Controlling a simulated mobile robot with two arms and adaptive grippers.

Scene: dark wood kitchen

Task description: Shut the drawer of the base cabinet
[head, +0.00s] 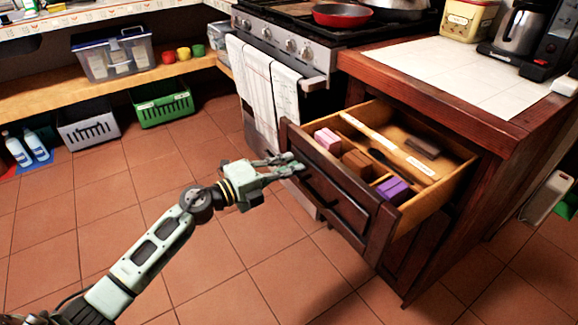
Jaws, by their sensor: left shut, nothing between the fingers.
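The drawer (335,209) of the dark wood base cabinet (447,236) is pulled open, its front panel well clear of the cabinet. Inside lie a pink box (328,140), a brown box (357,164), a purple box (394,189), a dark flat piece (422,147) and a long wooden roller-like item (388,144). My left gripper (296,167) is shut and empty. Its fingertips are at the left part of the drawer front, near the handle; I cannot tell whether they touch it. My right gripper is not in view.
The stove (285,45) with hanging white towels (263,85) stands left of the cabinet.

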